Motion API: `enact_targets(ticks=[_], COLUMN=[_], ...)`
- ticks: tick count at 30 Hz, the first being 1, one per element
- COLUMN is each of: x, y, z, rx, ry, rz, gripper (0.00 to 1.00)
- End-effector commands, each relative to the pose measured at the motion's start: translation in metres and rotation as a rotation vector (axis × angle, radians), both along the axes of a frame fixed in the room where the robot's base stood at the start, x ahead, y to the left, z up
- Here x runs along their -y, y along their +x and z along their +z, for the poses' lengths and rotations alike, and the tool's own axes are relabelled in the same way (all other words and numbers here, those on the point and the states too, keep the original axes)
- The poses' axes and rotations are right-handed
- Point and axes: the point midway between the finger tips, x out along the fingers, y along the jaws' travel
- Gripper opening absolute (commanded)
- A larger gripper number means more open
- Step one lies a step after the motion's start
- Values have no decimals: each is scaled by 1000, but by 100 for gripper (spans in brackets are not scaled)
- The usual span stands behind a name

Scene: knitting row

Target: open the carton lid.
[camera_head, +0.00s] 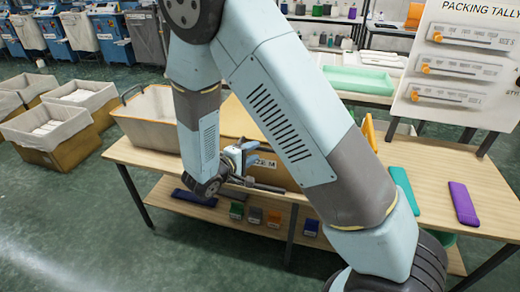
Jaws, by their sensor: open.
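A brown carton (284,176) stands on the wooden table, with a printed label on its front. My arm crosses in front of it and hides much of it, so I cannot tell how its lid stands. A tan surface (236,120) at its upper left may be the lid or top. My gripper (268,187) is low at the carton's front left, with its dark fingers pointing right. It is open and seems empty. I cannot tell whether it touches the carton.
A lined basket (150,120) stands left of the carton. Teal (404,188) and purple (463,204) flat pieces lie at the table's right. A packing tally board (458,65) stands behind. Small coloured bins (255,214) sit on the lower shelf. Floor at left front is clear.

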Motion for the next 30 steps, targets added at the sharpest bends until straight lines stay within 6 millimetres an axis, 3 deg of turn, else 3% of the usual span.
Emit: enact_targets(ticks=[9,20,30], x=[23,26,26], y=[24,28,27], z=[-7,-7,-7], rx=[-1,0,-1], ry=[0,0,0], rz=[-2,-1,-1], gripper=[42,42,11])
